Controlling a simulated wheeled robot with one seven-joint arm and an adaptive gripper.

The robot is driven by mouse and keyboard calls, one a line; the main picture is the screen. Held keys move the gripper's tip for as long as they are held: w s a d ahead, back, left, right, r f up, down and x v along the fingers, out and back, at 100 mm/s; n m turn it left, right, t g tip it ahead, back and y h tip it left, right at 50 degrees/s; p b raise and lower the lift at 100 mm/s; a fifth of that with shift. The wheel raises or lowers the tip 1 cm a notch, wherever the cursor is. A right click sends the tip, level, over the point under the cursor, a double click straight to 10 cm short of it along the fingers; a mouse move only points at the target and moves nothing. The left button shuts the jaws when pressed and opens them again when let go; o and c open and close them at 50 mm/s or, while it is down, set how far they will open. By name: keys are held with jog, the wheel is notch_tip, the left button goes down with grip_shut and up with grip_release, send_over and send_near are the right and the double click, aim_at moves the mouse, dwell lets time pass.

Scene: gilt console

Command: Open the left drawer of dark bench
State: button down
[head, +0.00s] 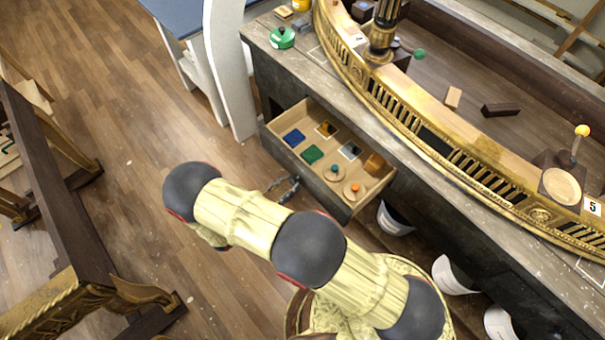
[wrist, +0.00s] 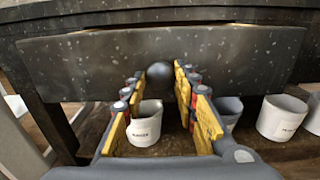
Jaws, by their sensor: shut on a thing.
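The dark bench (head: 266,62) has a left drawer (head: 325,190) that stands pulled out, its pale wooden inside showing. In it lie blue, green and other small tiles, two round pieces with knobs and a brown block. In the wrist view the dark drawer front (wrist: 90,65) spans the picture, with a round dark knob (wrist: 159,72) in its middle. My gripper (wrist: 158,80) is shut on this knob, one yellow finger on each side. In the head view my arm hides most of the gripper and the knob.
White buckets (head: 452,277) stand on the floor under the bench; a labelled one (wrist: 144,124) shows between my fingers. A curved gilt piece (head: 440,145) stands on the bench. A dark and gilt frame (head: 60,190) stands at left. Wood floor (head: 120,130) between is clear.

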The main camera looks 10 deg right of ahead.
jog(key=shift+v, duration=2.45)
jog(key=c, duration=1.4)
grip_release()
jog(key=v, duration=1.2)
